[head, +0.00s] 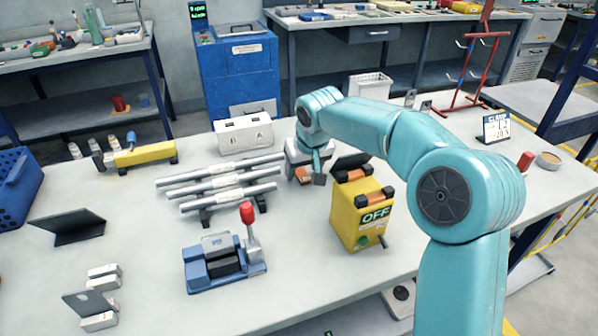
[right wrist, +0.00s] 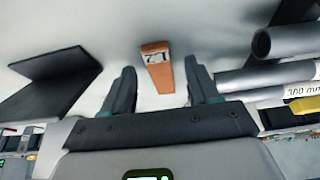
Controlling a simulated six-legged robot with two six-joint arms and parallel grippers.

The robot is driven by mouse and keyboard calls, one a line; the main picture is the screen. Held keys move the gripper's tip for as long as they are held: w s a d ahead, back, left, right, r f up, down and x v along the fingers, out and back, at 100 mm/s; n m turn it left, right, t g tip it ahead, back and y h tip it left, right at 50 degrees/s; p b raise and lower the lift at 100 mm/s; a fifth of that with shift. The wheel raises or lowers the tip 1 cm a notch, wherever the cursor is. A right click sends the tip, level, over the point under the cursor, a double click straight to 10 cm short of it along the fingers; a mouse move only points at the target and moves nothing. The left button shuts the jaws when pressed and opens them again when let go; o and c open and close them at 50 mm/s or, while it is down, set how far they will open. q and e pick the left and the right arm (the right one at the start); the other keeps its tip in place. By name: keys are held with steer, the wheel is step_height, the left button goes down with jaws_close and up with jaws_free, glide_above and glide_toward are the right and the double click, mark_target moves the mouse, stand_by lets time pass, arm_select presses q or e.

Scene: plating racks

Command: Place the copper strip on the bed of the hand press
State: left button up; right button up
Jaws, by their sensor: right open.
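The copper strip (right wrist: 158,68) shows in the right wrist view as a short orange-brown bar with a white label at one end. It lies between the lines of my two open right fingers (right wrist: 163,92); I cannot tell whether it is within their reach, but neither finger touches it in the picture. In the head view my right gripper (head: 312,177) is low over the table, with a bit of orange (head: 302,173), likely the strip, beside it. The hand press (head: 224,263) is blue with a dark bed and a red-knobbed lever, at the front centre. My left gripper is not in view.
Silver rods (head: 218,178) lie on supports left of my right gripper. A yellow OFF box (head: 358,215) stands at its front right, with a dark angled panel (head: 350,161) behind. A white box (head: 243,133) stands further back. The table between press and yellow box is clear.

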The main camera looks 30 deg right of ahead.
steer(key=shift+f, duration=0.1)
jaws_close()
